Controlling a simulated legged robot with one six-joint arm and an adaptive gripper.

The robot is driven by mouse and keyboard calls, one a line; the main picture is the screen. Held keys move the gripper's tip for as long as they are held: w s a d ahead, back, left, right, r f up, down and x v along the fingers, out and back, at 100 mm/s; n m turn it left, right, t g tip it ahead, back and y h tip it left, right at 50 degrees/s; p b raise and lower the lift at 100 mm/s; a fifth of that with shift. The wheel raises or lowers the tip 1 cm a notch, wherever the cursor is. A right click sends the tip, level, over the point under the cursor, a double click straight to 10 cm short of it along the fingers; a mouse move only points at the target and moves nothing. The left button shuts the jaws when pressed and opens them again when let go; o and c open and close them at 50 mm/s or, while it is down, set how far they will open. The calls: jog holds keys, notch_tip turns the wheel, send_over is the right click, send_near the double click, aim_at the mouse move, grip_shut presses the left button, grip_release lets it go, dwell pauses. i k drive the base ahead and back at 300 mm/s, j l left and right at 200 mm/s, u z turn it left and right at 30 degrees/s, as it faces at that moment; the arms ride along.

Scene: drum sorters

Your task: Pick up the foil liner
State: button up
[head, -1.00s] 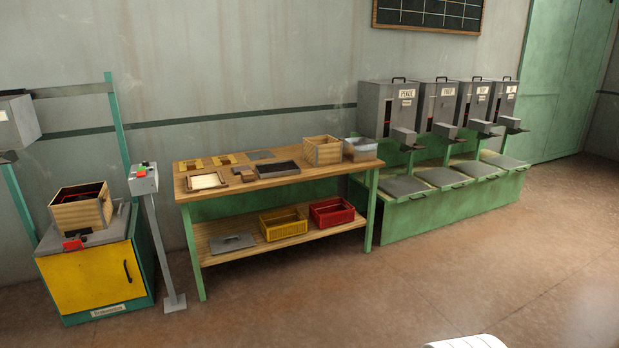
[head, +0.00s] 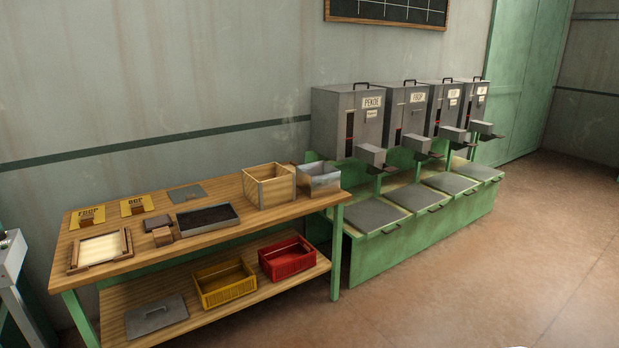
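The foil liner appears to be the silvery, open-topped box (head: 320,182) at the right end of the wooden workbench (head: 150,238). It stands upright beside a wooden crate (head: 268,187), close to the bench's right edge. Its inside is only partly visible. My gripper is not in view.
On the bench lie yellow stencil plates (head: 87,217), a framed screen (head: 100,249) and a dark-filled tray (head: 207,217). The lower shelf holds a yellow crate (head: 226,284), a red crate (head: 287,258) and a grey lid (head: 156,317). Grey dispensers (head: 347,118) stand right; floor in front is clear.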

aim_at(320, 179)
jog(key=i, duration=1.75)
jog(key=i+u, duration=0.1)
jog(key=i, duration=0.55)
jog(key=i+l+u, duration=0.1)
jog(key=i, duration=0.55)
jog(key=i+l+u, duration=0.15)
jog(key=i, duration=0.5)
